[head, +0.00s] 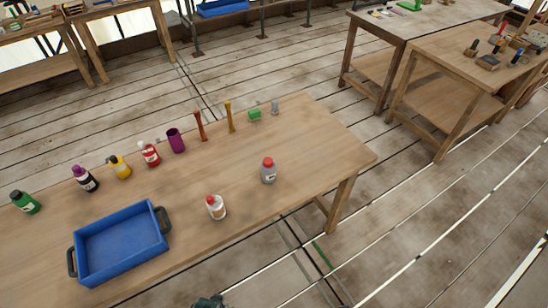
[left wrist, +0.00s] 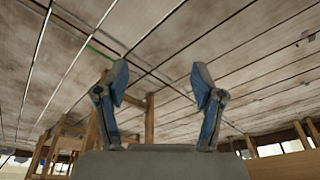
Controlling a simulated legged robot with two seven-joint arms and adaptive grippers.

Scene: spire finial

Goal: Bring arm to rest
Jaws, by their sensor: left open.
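My left gripper (left wrist: 160,88) shows in the left wrist view with its two blue-grey fingers spread wide apart. Nothing is between the fingers. Beyond them are plank floor and wooden legs, and this view looks tilted over. In the head view only a small dark part of my own body shows at the bottom edge, and I cannot tell which part it is. My right gripper is not seen.
A wooden table (head: 250,205) holds an empty blue tray (head: 120,245), a white bottle (head: 216,208), a grey red-capped bottle (head: 268,171) and a back row of several bottles and small items. Other workbenches (head: 440,25) stand farther back. The plank floor (head: 440,220) at right is clear.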

